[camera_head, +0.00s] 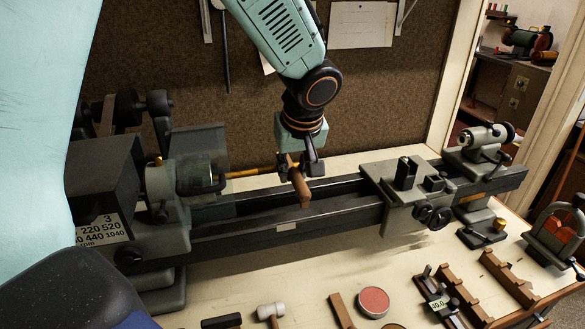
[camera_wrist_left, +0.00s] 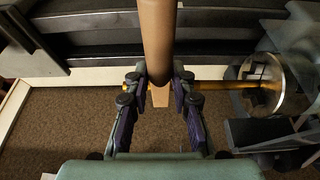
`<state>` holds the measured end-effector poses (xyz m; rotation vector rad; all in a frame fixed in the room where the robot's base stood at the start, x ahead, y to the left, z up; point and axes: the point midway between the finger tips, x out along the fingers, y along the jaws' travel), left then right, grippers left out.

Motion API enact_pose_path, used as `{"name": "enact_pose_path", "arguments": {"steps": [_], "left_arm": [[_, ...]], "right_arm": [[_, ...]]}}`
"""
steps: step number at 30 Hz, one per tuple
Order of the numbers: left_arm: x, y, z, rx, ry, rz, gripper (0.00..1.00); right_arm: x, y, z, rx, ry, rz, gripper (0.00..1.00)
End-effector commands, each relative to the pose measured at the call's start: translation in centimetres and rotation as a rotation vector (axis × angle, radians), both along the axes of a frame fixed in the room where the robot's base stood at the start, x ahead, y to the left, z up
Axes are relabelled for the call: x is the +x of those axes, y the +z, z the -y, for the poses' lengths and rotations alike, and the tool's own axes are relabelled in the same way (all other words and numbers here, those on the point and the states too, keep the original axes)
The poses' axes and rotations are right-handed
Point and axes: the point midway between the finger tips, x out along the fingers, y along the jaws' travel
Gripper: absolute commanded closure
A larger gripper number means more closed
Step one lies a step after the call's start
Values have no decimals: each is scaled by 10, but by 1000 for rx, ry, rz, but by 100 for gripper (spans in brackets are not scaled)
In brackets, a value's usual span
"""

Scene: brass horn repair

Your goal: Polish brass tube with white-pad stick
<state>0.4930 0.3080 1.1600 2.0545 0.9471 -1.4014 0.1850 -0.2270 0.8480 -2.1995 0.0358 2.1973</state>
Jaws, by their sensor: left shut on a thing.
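The brass tube (camera_head: 250,172) sticks out to the right from the lathe chuck, level above the bed. It also shows in the left wrist view (camera_wrist_left: 218,85), running to the chuck (camera_wrist_left: 262,84). My left gripper (camera_head: 301,170) is shut on the stick's brown wooden handle (camera_head: 300,188), which tilts down toward the front of the bed. In the left wrist view the handle (camera_wrist_left: 157,40) sits between the fingers, across the tube. A small pale piece (camera_wrist_left: 160,97) at its end may be the white pad. I cannot tell whether it touches the tube. My right gripper is not in view.
The lathe headstock (camera_head: 105,180) stands left and the carriage (camera_head: 400,185) and tailstock (camera_head: 485,140) right.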

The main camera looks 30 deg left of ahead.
Motion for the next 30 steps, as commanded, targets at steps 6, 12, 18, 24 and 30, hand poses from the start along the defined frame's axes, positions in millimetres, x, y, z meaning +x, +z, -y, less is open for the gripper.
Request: {"name": "enact_pose_path", "arguments": {"steps": [6, 12, 18, 24, 30], "left_arm": [[1, 0, 1, -1, 0, -1, 100], [1, 0, 0, -1, 0, 0, 100], [0, 0, 0, -1, 0, 1, 100], [-1, 0, -1, -1, 0, 1, 100], [-2, 1, -1, 0, -1, 1, 100]], "right_arm": [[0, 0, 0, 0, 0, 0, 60], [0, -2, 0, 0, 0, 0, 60], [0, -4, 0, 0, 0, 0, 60], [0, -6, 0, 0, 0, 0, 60], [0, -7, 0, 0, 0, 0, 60]]}}
